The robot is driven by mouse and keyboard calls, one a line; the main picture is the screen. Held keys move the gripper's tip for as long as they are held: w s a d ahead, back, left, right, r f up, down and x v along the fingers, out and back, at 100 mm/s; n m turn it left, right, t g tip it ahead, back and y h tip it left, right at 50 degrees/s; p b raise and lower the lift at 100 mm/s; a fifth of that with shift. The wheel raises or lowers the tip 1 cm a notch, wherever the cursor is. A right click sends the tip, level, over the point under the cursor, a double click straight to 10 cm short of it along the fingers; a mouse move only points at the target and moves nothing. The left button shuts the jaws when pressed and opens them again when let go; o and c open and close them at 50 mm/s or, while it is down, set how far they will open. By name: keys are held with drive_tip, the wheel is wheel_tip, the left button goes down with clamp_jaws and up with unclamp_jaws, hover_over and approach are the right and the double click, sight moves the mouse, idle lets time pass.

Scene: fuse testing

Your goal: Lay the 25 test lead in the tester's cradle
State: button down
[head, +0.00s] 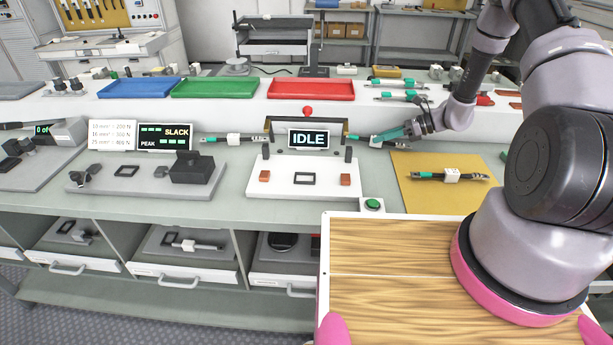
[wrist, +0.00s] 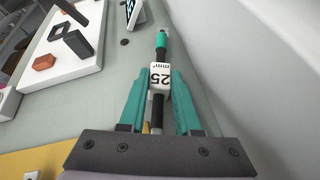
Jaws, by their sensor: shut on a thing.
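My gripper (head: 390,135) is shut on the 25 test lead (wrist: 160,76). In the wrist view, its white 25 mm² tag sits between the teal fingers, and a dark shaft with a teal end points away. In the head view, the lead's teal end (head: 356,138) shows just right of the tester's display; the rest is largely hidden by the fingers. The tester (head: 335,188) has a white base, a screen reading IDLE (head: 308,138), copper-coloured blocks (head: 264,176) and a black square frame (head: 304,178). The tester's base also shows at upper left in the wrist view (wrist: 85,68). The held lead is apart from that frame.
Another tagged lead (head: 450,176) lies on a yellow mat (head: 420,198) at right. One more lead (head: 232,138) lies left of the screen. A green button (head: 373,204) stands at the bench's front. Blue, green and red trays (head: 312,89) line the shelf behind.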

drive_tip(key=shift+r, duration=2.55)
